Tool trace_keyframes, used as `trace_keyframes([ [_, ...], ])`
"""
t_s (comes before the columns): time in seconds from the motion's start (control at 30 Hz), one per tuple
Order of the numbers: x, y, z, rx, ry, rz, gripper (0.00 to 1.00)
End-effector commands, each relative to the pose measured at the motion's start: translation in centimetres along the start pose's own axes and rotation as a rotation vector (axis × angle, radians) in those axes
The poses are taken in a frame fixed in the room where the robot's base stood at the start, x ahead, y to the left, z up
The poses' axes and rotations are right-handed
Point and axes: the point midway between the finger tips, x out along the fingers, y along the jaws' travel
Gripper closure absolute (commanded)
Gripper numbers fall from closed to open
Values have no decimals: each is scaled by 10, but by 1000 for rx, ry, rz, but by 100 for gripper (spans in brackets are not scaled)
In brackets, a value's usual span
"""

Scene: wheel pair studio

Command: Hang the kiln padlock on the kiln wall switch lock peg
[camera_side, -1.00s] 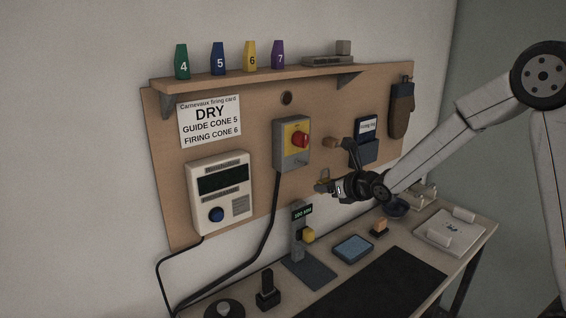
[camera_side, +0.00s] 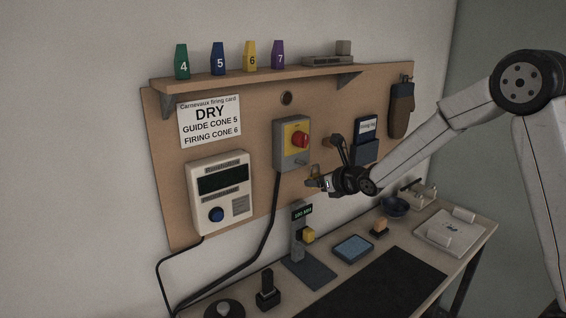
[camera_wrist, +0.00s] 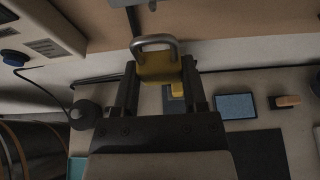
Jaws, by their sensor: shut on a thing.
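My gripper (camera_wrist: 160,88) is shut on the kiln padlock (camera_wrist: 157,66), which has a yellow body and a silver shackle. In the wrist view the shackle points up, away from the fingers. In the side view my gripper (camera_side: 316,184) is below and right of the kiln wall switch (camera_side: 292,144), a grey box with a yellow plate and red knob. The padlock (camera_side: 315,170) shows small there, apart from the switch. In the wrist view a small grey stub shows at the top edge beyond the shackle; I cannot tell whether it is the lock peg.
A control box (camera_side: 222,192) hangs left of the switch, with cables below. A pocket with a card (camera_side: 366,140) and a mitt (camera_side: 401,108) hang to the right. Below, a stand with a yellow block (camera_side: 308,236) and a blue pad (camera_side: 352,248) are on the bench.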

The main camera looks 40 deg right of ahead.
Motion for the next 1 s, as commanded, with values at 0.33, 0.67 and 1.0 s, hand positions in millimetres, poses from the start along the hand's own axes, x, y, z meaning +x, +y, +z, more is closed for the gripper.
trace_keyframes([
  [0.33, 18, 0, 8, 0, -1, 0, 100],
  [0.67, 20, 0, 8, 1, -1, 0, 100],
  [1.0, 20, 0, 9, 0, -1, 0, 100],
])
